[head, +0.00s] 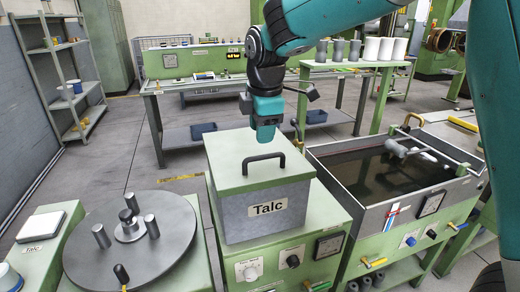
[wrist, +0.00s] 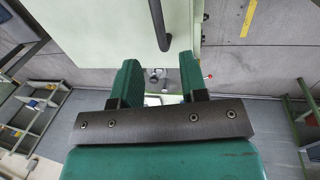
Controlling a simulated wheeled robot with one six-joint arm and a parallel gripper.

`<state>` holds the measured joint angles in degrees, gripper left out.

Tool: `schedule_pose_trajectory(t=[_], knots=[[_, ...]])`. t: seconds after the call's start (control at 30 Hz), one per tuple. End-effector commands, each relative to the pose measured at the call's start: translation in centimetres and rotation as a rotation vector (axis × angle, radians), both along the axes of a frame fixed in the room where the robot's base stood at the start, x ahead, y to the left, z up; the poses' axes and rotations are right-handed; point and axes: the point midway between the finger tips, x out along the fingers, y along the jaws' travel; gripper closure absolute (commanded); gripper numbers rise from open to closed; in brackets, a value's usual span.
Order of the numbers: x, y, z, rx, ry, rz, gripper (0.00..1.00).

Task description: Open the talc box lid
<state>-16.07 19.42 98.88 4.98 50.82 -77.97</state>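The talc box (head: 262,215) is a grey metal bin with a "Talc" label, standing on a green cabinet. Its flat green lid (head: 232,165) lies closed on top. In the wrist view the lid (wrist: 90,25) fills the upper left, and the handle (wrist: 160,25) is a dark bar at top centre. My gripper (head: 265,138) points down above the lid, just behind the handle in the head view. In the wrist view its green fingers (wrist: 160,78) are apart, with nothing between them; the handle lies beyond the fingertips.
A grey turntable (head: 130,245) with upright pegs stands left of the box. A water trough (head: 385,175) with rails stands close on the right. A green-topped workbench (head: 205,85) is behind. Space above the lid is clear apart from my arm.

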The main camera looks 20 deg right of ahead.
Motion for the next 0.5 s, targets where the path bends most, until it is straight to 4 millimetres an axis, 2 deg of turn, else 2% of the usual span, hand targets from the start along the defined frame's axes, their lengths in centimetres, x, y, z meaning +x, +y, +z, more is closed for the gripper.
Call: schedule_pose_trajectory(t=[0.2,0.33,0.5], knots=[[0.8,0.0,-4.3,-0.001,0.005,-0.001,0.60],[1.2,0.0,-6.0,0.000,0.002,-0.001,0.60],[1.4,0.0,-7.0,0.001,0.000,-0.001,0.60]])
